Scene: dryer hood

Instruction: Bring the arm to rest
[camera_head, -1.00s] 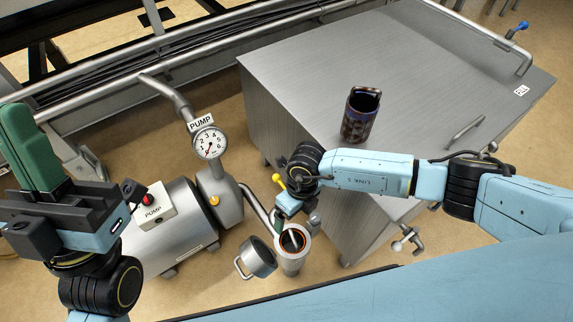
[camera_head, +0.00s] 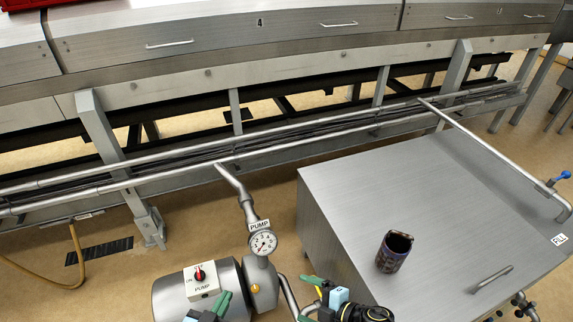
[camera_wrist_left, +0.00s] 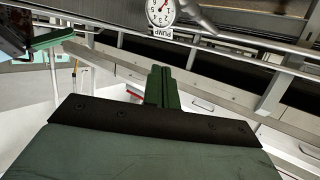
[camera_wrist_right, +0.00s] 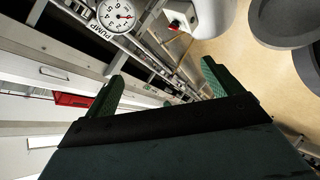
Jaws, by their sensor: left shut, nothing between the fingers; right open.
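My left gripper (camera_head: 212,306) is at the bottom edge of the head view, in front of the pump. Its green fingers are together with nothing between them, which also shows in the left wrist view (camera_wrist_left: 163,88). My right gripper (camera_head: 312,302) is at the bottom edge too, just right of the pump. In the right wrist view its two green fingers (camera_wrist_right: 160,88) stand wide apart with nothing between them. Most of both arms lies below the head view.
The pump (camera_head: 200,290) with its gauge (camera_head: 263,243) stands on the floor. A steel cabinet (camera_head: 400,190) at right carries a dark patterned cup (camera_head: 394,252). Pipe rails (camera_head: 330,135) and a long steel machine (camera_head: 250,40) run behind. Round grey parts (camera_wrist_right: 285,22) show in the right wrist view.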

